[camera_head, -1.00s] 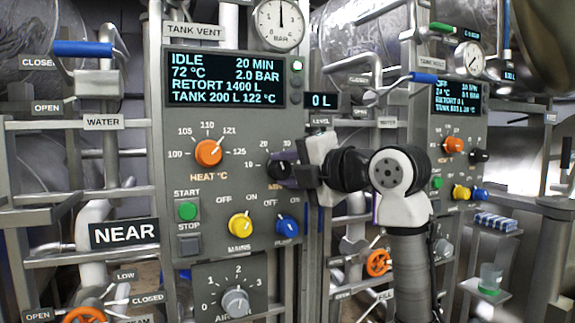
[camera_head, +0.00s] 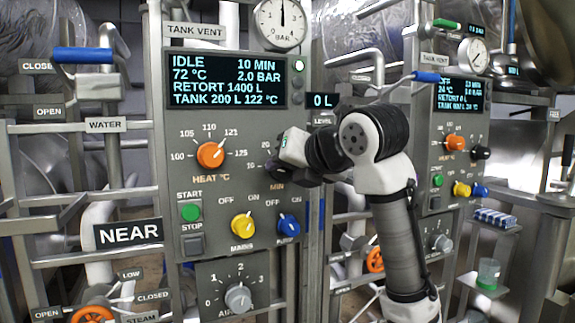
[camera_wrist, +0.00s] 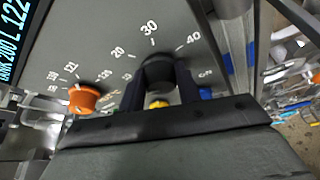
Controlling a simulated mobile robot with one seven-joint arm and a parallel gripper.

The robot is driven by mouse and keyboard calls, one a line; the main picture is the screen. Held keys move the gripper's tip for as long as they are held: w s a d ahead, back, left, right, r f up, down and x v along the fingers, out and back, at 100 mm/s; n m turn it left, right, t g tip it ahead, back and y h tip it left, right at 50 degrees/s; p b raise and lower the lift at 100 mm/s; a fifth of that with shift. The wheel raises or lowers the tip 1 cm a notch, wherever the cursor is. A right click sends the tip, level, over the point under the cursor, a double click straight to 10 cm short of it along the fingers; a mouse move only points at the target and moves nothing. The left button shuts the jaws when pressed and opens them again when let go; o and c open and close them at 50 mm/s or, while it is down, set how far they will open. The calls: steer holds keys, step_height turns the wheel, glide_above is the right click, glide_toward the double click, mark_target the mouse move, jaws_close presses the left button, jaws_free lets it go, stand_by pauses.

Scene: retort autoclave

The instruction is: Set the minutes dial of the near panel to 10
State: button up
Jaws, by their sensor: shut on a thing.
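The near panel (camera_head: 250,122) stands left of centre in the head view, with a NEAR sign (camera_head: 128,233) beside it. Its display (camera_head: 228,80) reads IDLE, 10 MIN. The minutes dial is largely hidden by my gripper (camera_head: 277,164) in the head view, with the MIN label just below. In the wrist view the dark minutes dial (camera_wrist: 158,70) sits between my two fingers, below the 30 on its scale. My gripper is shut on this dial. Its pointer is hard to make out.
The orange heat dial (camera_head: 210,155) is just left of my gripper. The yellow mains knob (camera_head: 243,225) and blue knob (camera_head: 289,225) sit below it. The green start button (camera_head: 190,212) is lower left. A second, similar panel (camera_head: 462,165) stands at the right.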

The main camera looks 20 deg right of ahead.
steer(key=shift+n+h, duration=0.5)
steer(key=shift+a, duration=0.1)
steer(key=o, duration=1)
steer(key=shift+c, duration=0.2)
steer(key=b+v, duration=0.3)
steer(key=v, duration=1)
steer(key=shift+s, duration=0.4)
